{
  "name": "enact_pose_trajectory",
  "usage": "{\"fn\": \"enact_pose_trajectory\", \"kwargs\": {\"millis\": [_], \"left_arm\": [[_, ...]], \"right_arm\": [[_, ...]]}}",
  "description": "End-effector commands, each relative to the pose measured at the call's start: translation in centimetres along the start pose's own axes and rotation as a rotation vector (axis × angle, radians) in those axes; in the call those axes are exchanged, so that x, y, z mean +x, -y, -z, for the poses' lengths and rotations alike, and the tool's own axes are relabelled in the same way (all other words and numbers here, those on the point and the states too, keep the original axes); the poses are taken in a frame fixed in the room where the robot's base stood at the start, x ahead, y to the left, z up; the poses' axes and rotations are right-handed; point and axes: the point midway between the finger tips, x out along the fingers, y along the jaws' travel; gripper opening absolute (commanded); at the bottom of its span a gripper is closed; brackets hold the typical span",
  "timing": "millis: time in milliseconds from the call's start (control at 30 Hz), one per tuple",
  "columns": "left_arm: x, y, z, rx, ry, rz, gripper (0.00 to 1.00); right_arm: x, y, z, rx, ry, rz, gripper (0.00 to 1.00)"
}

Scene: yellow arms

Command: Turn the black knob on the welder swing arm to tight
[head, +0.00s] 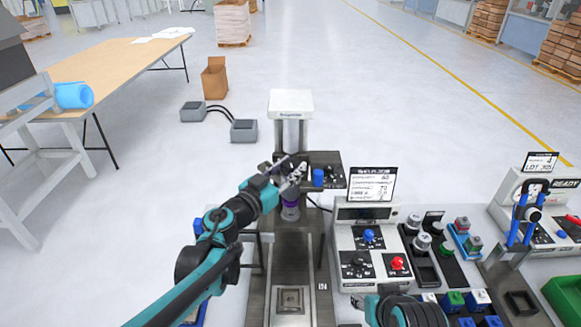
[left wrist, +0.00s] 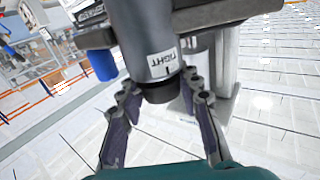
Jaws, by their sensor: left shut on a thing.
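The welder (head: 291,101) stands at the middle of the head view, with a white top on a column. Its dark swing arm (head: 325,168) reaches right from the column. In the left wrist view a grey cylinder carries a white TIGHT label (left wrist: 163,66) with a short dark line. The black knob (left wrist: 160,92) is just below the label. My left gripper (left wrist: 158,88) is shut on the knob, with one finger on each side. In the head view my left gripper (head: 291,172) hides the knob. My right gripper is out of view; only part of that arm shows at the bottom.
A control box (head: 367,245) with blue, black and red knobs is to the right. Further right are several small parts and a READY machine (head: 535,205). Open floor lies behind the welder.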

Motion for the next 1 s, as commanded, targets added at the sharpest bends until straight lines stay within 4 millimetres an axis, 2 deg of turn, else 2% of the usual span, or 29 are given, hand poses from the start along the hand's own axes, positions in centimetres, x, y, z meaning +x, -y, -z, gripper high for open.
{"fn": "enact_pose_trajectory", "kwargs": {"millis": [67,567,1000], "left_arm": [[0.03,0.49,0.01,0.000,0.000,-0.067,0.05],[0.20,0.40,0.04,0.000,-0.001,-0.546,0.05],[0.27,0.21,0.12,0.000,-0.001,-0.956,0.05]], "right_arm": [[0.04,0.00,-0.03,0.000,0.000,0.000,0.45],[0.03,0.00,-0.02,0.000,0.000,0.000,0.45],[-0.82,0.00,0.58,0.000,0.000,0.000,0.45]]}}
